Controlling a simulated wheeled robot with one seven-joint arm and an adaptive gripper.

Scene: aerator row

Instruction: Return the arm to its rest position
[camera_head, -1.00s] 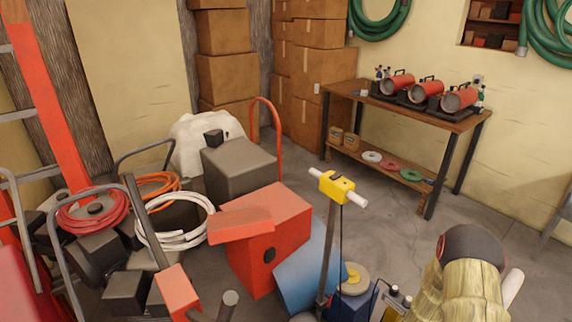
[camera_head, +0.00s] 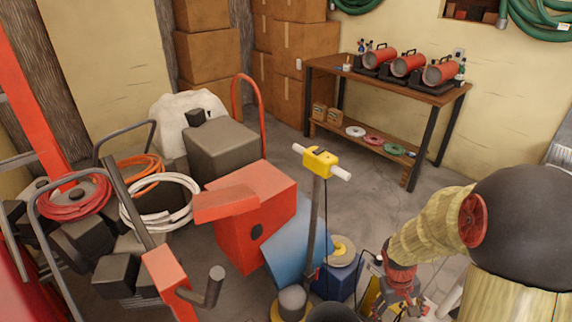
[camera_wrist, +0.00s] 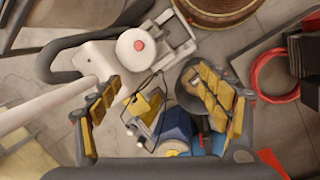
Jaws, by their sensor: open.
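My arm (camera_head: 435,232), wrapped in a straw-coloured cover, reaches in from the right in the head view. My gripper (camera_head: 398,297) is at its end, low in the picture, pointing down near the blue-and-yellow equipment. In the wrist view my gripper (camera_wrist: 160,108) has its yellow-padded fingers wide apart at left and right. Nothing is held between them. A blue unit with yellow parts (camera_wrist: 176,128) shows below and between the fingers; I cannot tell how far down it is.
A yellow-headed upright machine (camera_head: 320,162) stands left of my gripper. A red box (camera_head: 255,225) and coiled hoses (camera_head: 160,203) crowd the left. A workbench (camera_head: 425,93) with red heaters (camera_head: 408,65) stands behind. Some floor (camera_head: 350,195) is clear before it. A white machine (camera_wrist: 130,48) lies below the wrist.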

